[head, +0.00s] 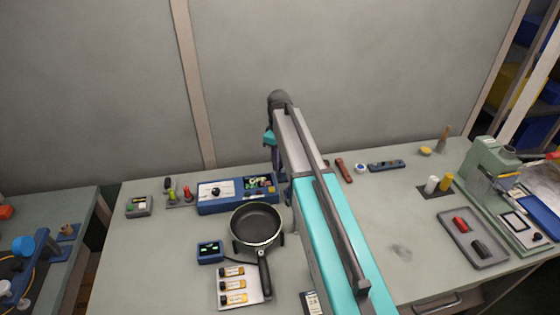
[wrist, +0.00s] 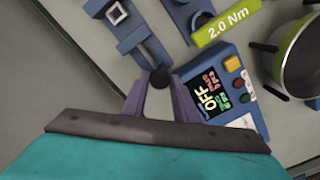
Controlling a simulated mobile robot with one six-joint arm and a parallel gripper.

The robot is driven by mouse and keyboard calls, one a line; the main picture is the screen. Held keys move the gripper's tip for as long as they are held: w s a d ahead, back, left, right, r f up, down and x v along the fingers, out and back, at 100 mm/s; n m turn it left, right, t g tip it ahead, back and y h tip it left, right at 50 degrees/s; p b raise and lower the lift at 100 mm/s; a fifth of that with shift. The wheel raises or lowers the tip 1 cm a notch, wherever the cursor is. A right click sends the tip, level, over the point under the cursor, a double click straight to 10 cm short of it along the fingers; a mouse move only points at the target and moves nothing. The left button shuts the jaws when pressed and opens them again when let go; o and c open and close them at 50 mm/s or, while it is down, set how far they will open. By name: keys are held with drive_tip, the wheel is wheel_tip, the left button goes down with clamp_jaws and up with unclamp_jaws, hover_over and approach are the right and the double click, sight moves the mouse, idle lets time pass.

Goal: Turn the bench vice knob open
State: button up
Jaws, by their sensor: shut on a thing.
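In the wrist view the bench vice (wrist: 138,40) is a blue body at the upper left, with a square pale-rimmed part near its top end. Its dark round knob (wrist: 160,76) lies at the lower end of the vice, between my fingertips. My gripper (wrist: 158,84) is shut on the knob, with one purple-grey finger on each side. In the head view my own arm reaches away over the bench and hides my fingertips. I cannot make out the vice there; it seems to be behind the arm.
Close to the right finger is a blue box (wrist: 249,115) with an OFF display and coloured buttons. A lime-green tool marked 2.0 Nm (wrist: 226,24) lies above it. The pan (head: 256,226) sits left of my arm. A grey tray (head: 487,262) stands right; bench between is mostly clear.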

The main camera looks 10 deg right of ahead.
drive_tip(key=o, duration=1.1)
drive_tip(key=shift+c, duration=0.2)
drive_tip(key=shift+r, duration=0.15)
wheel_tip(320, 180, up, 14)
drive_tip(key=b, duration=0.3)
drive_tip(key=shift+f, duration=0.2)
drive_tip(key=shift+s+f, duration=0.1)
